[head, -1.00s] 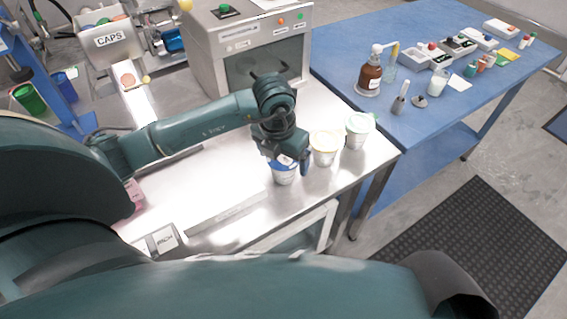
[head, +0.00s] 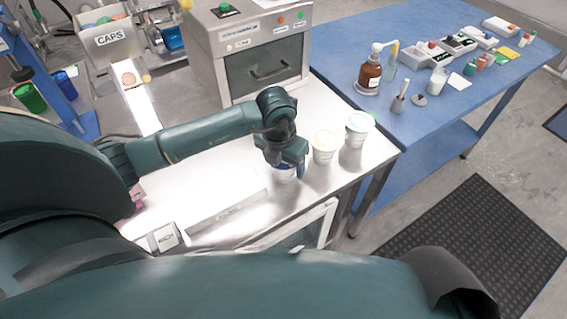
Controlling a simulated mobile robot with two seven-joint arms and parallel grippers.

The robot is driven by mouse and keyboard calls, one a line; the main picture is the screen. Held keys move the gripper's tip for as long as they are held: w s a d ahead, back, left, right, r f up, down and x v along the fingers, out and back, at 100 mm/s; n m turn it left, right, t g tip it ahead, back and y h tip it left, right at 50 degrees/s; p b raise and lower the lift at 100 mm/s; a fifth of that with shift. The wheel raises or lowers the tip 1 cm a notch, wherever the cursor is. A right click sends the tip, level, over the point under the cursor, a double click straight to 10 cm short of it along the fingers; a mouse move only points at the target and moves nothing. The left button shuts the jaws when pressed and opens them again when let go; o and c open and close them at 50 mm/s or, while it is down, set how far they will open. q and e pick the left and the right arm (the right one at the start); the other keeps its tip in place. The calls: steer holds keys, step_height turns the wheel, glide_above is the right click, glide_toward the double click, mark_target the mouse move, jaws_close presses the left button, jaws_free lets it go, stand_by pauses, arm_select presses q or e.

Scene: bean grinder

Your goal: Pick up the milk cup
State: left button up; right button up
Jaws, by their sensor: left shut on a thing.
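Three white cups stand in a row near the right edge of the steel table. The left one is a blue-rimmed cup (head: 284,174), the middle a yellow-rimmed cup (head: 325,148), the right a green-rimmed cup (head: 357,130). I cannot read which is the milk cup. My left gripper (head: 287,164) points down over the blue-rimmed cup and is shut on it. The gripper hides most of that cup's rim. I cannot tell whether its base is off the table. My right gripper is not in view.
A grey machine with a drawer handle (head: 262,72) stands behind the cups. A blue table (head: 430,120) to the right holds a brown pump bottle (head: 370,76) and several small items. A flat pale bar (head: 226,211) lies left of the blue-rimmed cup.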

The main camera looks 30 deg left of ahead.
arm_select(q)
steer(key=c, duration=0.5)
steer(key=shift+r, duration=0.15)
